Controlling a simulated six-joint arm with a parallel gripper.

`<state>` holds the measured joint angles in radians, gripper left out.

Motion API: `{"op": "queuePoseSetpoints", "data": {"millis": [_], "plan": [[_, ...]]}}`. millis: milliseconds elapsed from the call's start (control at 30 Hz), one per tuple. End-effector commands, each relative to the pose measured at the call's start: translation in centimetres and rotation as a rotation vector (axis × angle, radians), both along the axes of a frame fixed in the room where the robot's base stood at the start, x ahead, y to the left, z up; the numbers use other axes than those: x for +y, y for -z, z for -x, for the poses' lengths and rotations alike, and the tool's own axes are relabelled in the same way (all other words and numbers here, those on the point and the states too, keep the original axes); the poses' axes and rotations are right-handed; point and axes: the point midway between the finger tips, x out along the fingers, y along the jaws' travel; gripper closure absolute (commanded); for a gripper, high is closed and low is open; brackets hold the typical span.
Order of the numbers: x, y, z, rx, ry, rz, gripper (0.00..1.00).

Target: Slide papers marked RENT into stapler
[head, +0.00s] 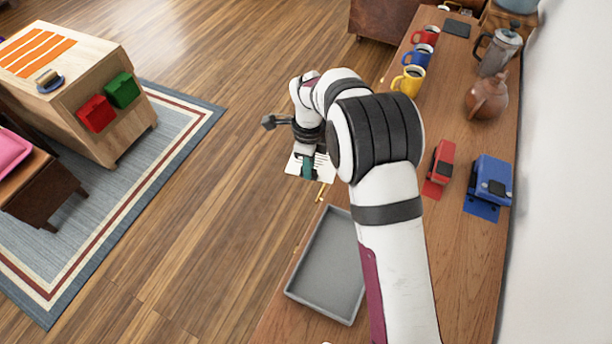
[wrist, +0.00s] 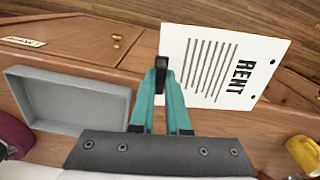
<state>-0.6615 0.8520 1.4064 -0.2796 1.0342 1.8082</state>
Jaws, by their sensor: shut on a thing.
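The white papers marked RENT (wrist: 220,65) show print lines and two dark dots near one edge. My gripper (wrist: 162,70) is shut on their near edge with its teal fingers. In the head view, the papers (head: 294,165) and gripper (head: 308,168) are beyond the left edge of the wooden counter, partly hidden by my arm. A small red device (head: 441,160), probably the stapler, stands on a red mat right of my arm, well apart from the papers. How many sheets I hold cannot be told.
A blue desk device (head: 491,178) stands right of the red one. A grey tray (head: 330,265) lies on the counter (head: 470,265) nearby. Yellow (head: 409,81), blue and red mugs, a brown pot (head: 486,97) and a press pot (head: 498,50) stand farther back.

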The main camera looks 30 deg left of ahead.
Motion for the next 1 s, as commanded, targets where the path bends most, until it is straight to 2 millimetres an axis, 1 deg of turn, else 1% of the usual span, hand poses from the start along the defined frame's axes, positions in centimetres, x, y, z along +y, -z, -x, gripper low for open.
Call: {"op": "queuePoseSetpoints", "data": {"millis": [33,67,100,167,200,233,300,400,533,700,800,867,900,967,1000], "plan": [[-1.6,-1.6,-0.9,-0.005,-0.058,-0.002,1.00],[-2.7,-2.6,-1.3,-0.005,-0.108,-0.002,1.00],[-4.2,-4.0,-1.9,-0.004,-0.177,-0.001,1.00],[-6.8,-6.1,-2.5,-0.005,-0.287,0.001,1.00],[-8.5,-7.6,-2.8,-0.004,-0.365,0.001,1.00],[-9.9,-8.6,-2.9,-0.003,-0.425,0.002,1.00],[-13.0,-11.0,-3.0,-0.001,-0.559,0.003,1.00],[-16.6,-13.7,-2.6,0.001,-0.728,0.004,1.00],[-20.4,-16.4,-1.7,0.003,-0.903,0.003,1.00],[-24.4,-18.8,0.0,0.005,-1.073,0.002,1.00],[-26.4,-19.5,1.1,0.007,-1.134,0.002,1.00],[-27.6,-19.4,1.9,0.010,-1.145,0.001,1.00],[-28.3,-19.0,2.3,0.012,-1.132,0.001,1.00],[-29.0,-17.9,2.9,0.016,-1.075,0.002,1.00],[-29.2,-17.1,3.1,0.018,-1.023,0.001,1.00]]}}
